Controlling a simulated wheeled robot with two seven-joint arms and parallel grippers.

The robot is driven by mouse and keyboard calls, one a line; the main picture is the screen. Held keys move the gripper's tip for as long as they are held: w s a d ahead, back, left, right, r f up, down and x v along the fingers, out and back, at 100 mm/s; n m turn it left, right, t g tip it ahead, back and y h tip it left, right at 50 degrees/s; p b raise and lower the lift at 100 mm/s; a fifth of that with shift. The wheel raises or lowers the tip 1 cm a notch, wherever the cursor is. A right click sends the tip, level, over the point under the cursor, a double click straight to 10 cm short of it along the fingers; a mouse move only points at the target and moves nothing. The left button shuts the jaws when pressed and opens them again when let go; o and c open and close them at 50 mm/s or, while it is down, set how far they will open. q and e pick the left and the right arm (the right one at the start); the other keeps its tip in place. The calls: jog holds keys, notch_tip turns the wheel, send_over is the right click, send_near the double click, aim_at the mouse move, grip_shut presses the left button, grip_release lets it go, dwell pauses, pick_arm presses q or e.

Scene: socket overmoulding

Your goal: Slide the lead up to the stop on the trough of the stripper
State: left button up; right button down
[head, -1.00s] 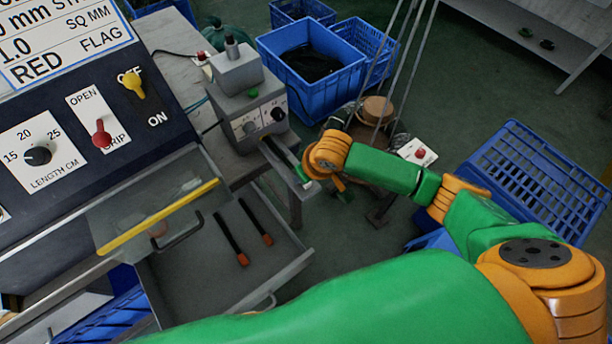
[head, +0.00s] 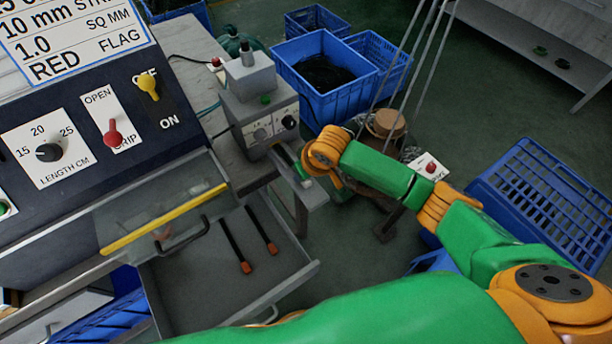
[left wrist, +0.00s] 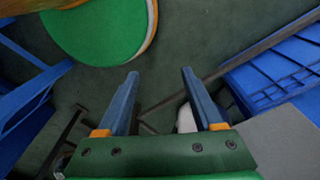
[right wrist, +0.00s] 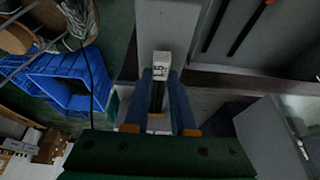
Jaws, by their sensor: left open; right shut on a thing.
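The stripper (head: 262,110) is a grey box machine on the bench in the head view. Its trough (head: 315,196) sticks out toward me; it also shows in the right wrist view (right wrist: 168,22). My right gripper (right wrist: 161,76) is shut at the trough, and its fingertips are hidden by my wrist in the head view. Between its fingers is a thin dark piece, apparently the lead (right wrist: 157,98), with a white printed block (right wrist: 160,66) just beyond. I cannot tell the stop or the lead's end. My left gripper (left wrist: 160,74) is open and empty above the floor.
The control panel (head: 75,130) stands at left. Blue crates (head: 318,85) stand behind the stripper, and another blue crate (head: 550,195) is at right.

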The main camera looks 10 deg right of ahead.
jog(key=shift+w+a, duration=0.1)
jog(key=shift+w, duration=0.1)
jog(key=c, duration=0.7)
grip_release()
jog(key=shift+o, duration=0.2)
